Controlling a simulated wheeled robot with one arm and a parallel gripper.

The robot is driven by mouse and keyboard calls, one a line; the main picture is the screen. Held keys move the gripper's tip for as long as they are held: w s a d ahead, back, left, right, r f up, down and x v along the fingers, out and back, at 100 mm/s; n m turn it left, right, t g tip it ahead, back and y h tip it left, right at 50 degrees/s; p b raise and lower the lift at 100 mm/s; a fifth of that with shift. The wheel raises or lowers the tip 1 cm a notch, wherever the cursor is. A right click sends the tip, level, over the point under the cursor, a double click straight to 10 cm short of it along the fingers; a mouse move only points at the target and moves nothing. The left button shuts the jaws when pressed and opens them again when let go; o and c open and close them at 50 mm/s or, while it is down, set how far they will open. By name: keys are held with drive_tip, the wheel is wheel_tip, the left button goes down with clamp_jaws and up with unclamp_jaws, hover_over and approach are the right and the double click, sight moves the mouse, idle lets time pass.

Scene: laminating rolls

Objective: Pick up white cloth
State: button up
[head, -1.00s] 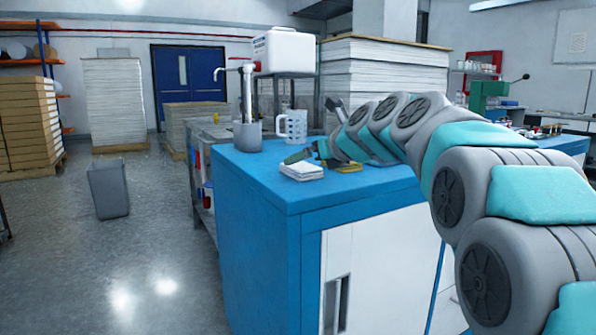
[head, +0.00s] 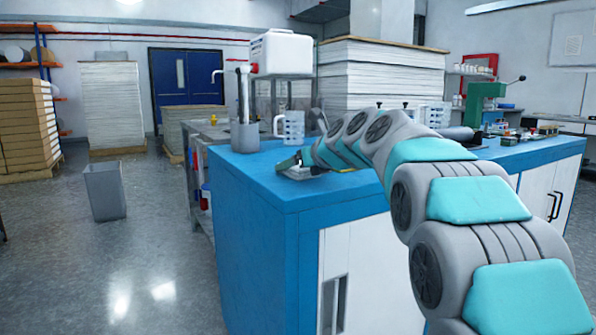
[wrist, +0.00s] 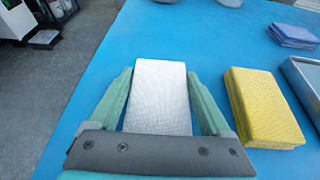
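The white cloth (wrist: 161,95) is a folded stack lying on the blue bench top (wrist: 200,40). In the wrist view it lies between the two green fingers of my gripper (wrist: 162,88), one on each side. The fingers are apart, with a narrow gap to the cloth's sides. In the head view my gripper (head: 290,163) is low over the bench near its front left part and hides most of the cloth.
A yellow cloth stack (wrist: 262,108) lies close to the right of my gripper, with a grey metal tray (wrist: 305,80) beyond it. A blue-purple cloth stack (wrist: 292,35) lies farther back. A clear measuring jug (head: 290,127) and a grey pot (head: 245,135) stand behind.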

drive_tip(key=c, duration=0.8)
drive_tip(key=shift+r, duration=0.1)
